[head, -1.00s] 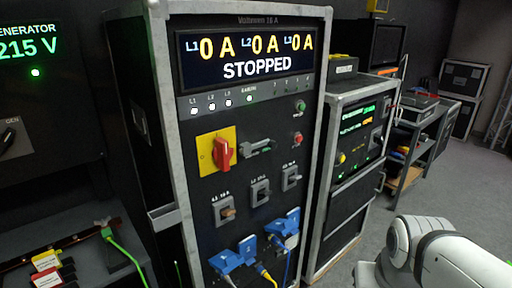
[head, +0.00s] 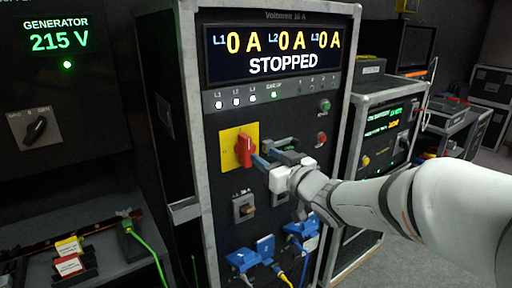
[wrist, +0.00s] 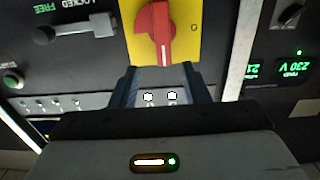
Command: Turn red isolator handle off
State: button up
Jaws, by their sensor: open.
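The red isolator handle (head: 244,150) sits on a yellow plate (head: 226,147) on the front of the Voltverse rack. It stands about upright in the head view. In the wrist view the red handle (wrist: 155,32) is just beyond my fingertips, with a white line on its grip and a "0" mark on the yellow plate to its right. My gripper (head: 262,156) reaches in from the right, close to the handle. In the wrist view my gripper (wrist: 168,72) is open, its two dark fingers apart below the handle with nothing between them. Contact cannot be told.
A grey latch (head: 284,147) marked locked/free sits right beside the handle, behind my gripper. Breaker switches (head: 243,207) and blue plugs (head: 252,253) with cables are below. The display (head: 275,53) reads 0 A and STOPPED. A second rack (head: 385,130) stands at right.

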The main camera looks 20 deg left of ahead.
aim_at(249, 146)
jog(key=p+x, duration=0.1)
jog(key=x, duration=0.7)
jog(key=shift+s+a, duration=0.1)
jog(key=shift+s, duration=0.05)
jog(key=shift+c, duration=0.2)
